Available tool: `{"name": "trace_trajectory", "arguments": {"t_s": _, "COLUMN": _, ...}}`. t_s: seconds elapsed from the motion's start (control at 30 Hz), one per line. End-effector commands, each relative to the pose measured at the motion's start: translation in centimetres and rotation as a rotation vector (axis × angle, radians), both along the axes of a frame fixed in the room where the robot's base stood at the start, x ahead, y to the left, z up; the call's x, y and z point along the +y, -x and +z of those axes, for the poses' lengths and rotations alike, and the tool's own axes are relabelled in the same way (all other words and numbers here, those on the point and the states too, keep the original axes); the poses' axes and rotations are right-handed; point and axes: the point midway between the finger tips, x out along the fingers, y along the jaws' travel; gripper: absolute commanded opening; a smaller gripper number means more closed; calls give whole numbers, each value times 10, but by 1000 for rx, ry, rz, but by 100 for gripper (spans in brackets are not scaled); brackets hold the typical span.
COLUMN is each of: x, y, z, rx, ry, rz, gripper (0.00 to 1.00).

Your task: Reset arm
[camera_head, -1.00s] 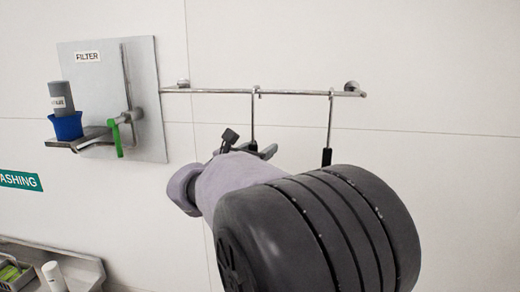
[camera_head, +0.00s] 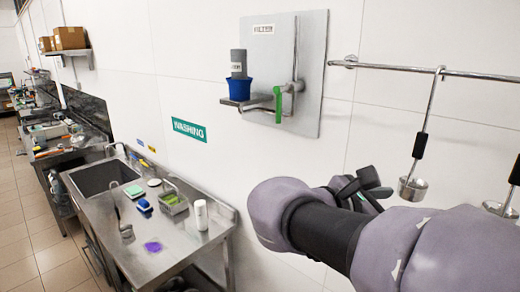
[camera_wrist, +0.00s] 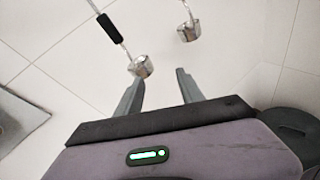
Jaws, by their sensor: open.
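My gripper (camera_wrist: 160,90) is open in the wrist view, its two fingers apart with nothing between them. In the head view my gripper (camera_head: 362,190) is partly hidden by my arm, which reaches in from the right in front of the white wall. A ladle (camera_head: 413,187) with a black grip hangs from the wall rail (camera_head: 420,71), just beyond my gripper. A second ladle (camera_head: 503,208) hangs at the right edge, partly cut off. In the wrist view the two ladle cups (camera_wrist: 141,66) and (camera_wrist: 188,31) lie beyond the fingertips, apart from them.
A steel sink counter (camera_head: 175,250) at lower left holds a white bottle (camera_head: 201,214) and a purple cloth (camera_head: 153,246). Floor (camera_head: 35,235) shows at far left.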

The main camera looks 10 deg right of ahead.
Motion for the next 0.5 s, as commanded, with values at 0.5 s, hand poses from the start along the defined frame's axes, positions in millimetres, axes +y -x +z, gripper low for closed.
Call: {"name": "trace_trajectory", "arguments": {"t_s": 0.5, "x": 191, "y": 137, "z": -345, "rx": -1118, "ry": -1686, "rz": -1375, "gripper": 45}}
